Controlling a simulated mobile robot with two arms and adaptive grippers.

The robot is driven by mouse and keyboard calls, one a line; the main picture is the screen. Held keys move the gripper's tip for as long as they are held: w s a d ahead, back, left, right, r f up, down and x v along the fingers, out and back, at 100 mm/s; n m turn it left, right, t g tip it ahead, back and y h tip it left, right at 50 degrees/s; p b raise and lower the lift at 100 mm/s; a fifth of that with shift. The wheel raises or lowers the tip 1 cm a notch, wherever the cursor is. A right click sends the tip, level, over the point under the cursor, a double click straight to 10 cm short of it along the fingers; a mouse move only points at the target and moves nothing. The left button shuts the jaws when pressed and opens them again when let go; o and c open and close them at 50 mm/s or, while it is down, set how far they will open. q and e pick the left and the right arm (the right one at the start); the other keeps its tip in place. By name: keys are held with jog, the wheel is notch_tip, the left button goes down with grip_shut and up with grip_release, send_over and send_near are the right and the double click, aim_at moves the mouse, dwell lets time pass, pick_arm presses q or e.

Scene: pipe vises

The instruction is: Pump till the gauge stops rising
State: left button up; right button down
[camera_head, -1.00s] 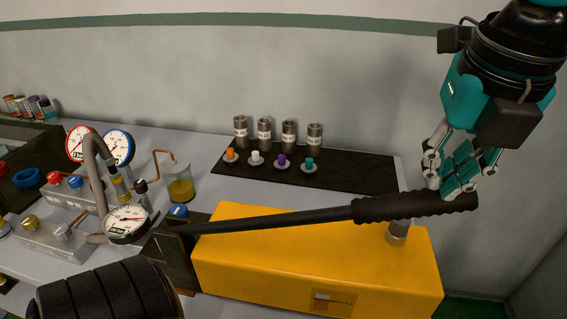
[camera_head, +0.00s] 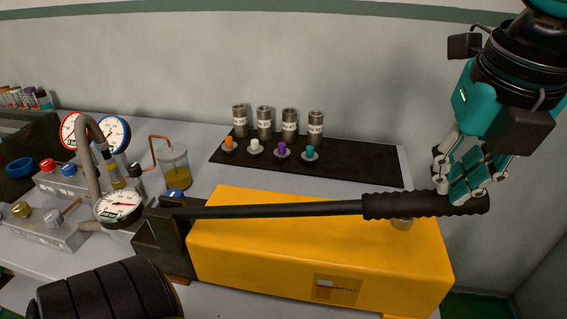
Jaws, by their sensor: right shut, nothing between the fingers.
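The yellow pump (camera_head: 300,250) stands on the grey bench. Its long black lever (camera_head: 270,210) runs almost level above it, from the pivot block (camera_head: 165,240) at left to a ribbed grip (camera_head: 425,205) at right. My right gripper (camera_head: 464,195) is shut, its fingers at the far end of the grip, with nothing between them. The pump's white-faced gauge (camera_head: 118,206) sits at left on a grey hose; its needle is too small to read surely. My left gripper is not in view; a dark ribbed part of my arm may show at lower left.
A red-rimmed gauge (camera_head: 72,131) and a blue-rimmed gauge (camera_head: 112,134) stand behind. A cup of yellow liquid (camera_head: 174,168) is beside them. A black mat (camera_head: 360,167) holds several metal cylinders and coloured plugs. Valve blocks (camera_head: 40,232) lie at left.

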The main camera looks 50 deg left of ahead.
aim_at(448, 216)
jog(key=shift+d+f, duration=0.1)
jog(key=shift+f, duration=0.45)
jog(key=shift+w, duration=0.1)
jog(key=f+b, duration=0.3)
jog(key=shift+w+d, duration=0.1)
jog(key=shift+d, duration=0.2)
jog(key=shift+f+b, duration=0.7)
jog(key=shift+f, duration=0.05)
jog(key=shift+w+d+f, duration=0.1)
jog(key=shift+w+f, duration=0.05)
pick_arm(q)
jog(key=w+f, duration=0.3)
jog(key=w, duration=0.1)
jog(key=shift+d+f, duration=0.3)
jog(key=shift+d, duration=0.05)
